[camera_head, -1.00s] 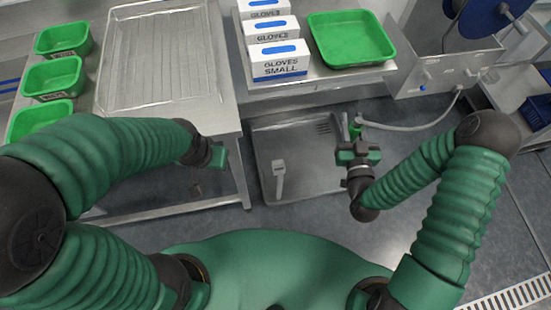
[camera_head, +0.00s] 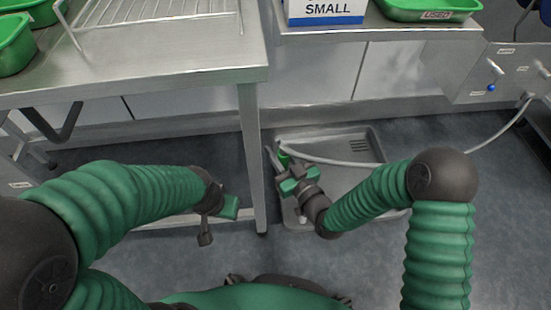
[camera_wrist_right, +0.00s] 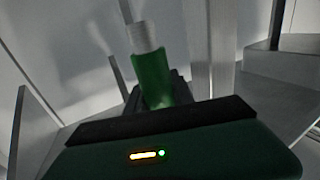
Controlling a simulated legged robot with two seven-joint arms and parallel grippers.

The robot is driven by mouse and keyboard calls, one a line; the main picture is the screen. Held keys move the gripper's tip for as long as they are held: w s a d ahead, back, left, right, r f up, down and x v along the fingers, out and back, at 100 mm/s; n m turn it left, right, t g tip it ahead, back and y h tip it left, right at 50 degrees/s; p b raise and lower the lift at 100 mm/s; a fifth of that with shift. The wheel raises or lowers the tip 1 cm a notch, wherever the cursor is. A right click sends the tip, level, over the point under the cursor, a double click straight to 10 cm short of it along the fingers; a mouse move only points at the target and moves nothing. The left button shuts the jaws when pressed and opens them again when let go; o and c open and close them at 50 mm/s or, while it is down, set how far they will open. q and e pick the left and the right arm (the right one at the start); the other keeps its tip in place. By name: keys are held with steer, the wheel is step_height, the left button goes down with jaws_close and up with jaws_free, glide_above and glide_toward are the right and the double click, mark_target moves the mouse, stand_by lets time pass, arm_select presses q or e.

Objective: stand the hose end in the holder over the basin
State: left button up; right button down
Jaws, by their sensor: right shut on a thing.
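The hose (camera_head: 345,162) is grey and runs from the wall unit at the right to a green hose end (camera_head: 283,157). My right gripper (camera_head: 279,161) is shut on the hose end, above the left part of the steel basin (camera_head: 372,147) on the floor. In the right wrist view the green hose end (camera_wrist_right: 152,78) with its pale top stands between the fingers, slightly tilted. The holder cannot be made out now; my right gripper and wrist cover that part of the basin. My left gripper (camera_head: 207,228) hangs left of the table leg, away from the hose; its jaws are unclear.
A steel table (camera_head: 170,66) with a wire rack (camera_head: 150,12) stands at the left; its leg (camera_head: 251,150) is close to my right gripper. A counter at the back holds a glove box (camera_head: 325,10) and a green tray (camera_head: 425,8). The floor at the right is clear.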

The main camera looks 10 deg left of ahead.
steer(key=w+d+f+b, duration=0.6)
steer(key=w+d+f, duration=0.1)
steer(key=w, duration=0.1)
steer(key=shift+w+d+f, duration=0.15)
steer(key=shift+d, duration=0.05)
stand_by(1.1)
steer(key=shift+f, duration=0.15)
steer(key=shift+f+b, duration=1.85)
steer(key=shift+f, duration=0.7)
steer(key=c, duration=1)
jaws_free()
steer(key=shift+r, duration=0.1)
steer(key=shift+d, duration=0.1)
